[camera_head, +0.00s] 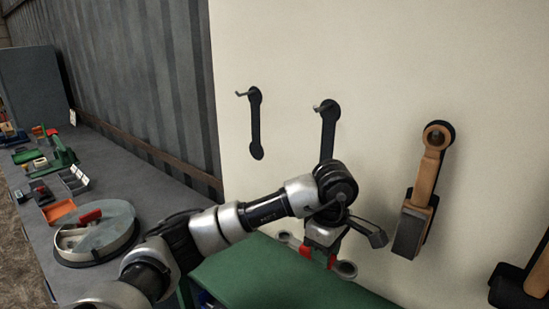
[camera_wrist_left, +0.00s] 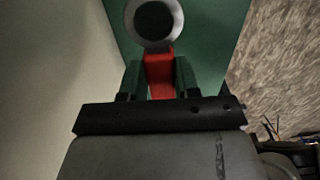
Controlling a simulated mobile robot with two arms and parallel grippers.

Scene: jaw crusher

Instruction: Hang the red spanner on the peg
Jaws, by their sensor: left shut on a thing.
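The red spanner (camera_wrist_left: 160,73) has a red shank and a grey ring end (camera_wrist_left: 153,20). My left gripper (camera_head: 320,255) is shut on the red shank, with a green finger on each side of it in the wrist view (camera_wrist_left: 160,82). In the head view the spanner (camera_head: 345,269) shows partly beneath the gripper, in front of the pale board and over the green surface. Two pegs stick out of the board, a left peg (camera_head: 241,94) and a right peg (camera_head: 320,108), each on a dark tool outline. Both are bare and lie above the gripper. My right gripper is out of view.
A round tray (camera_head: 97,240) and several small parts are on the grey bench (camera_head: 150,185) at left. A green surface (camera_head: 265,275) lies below.

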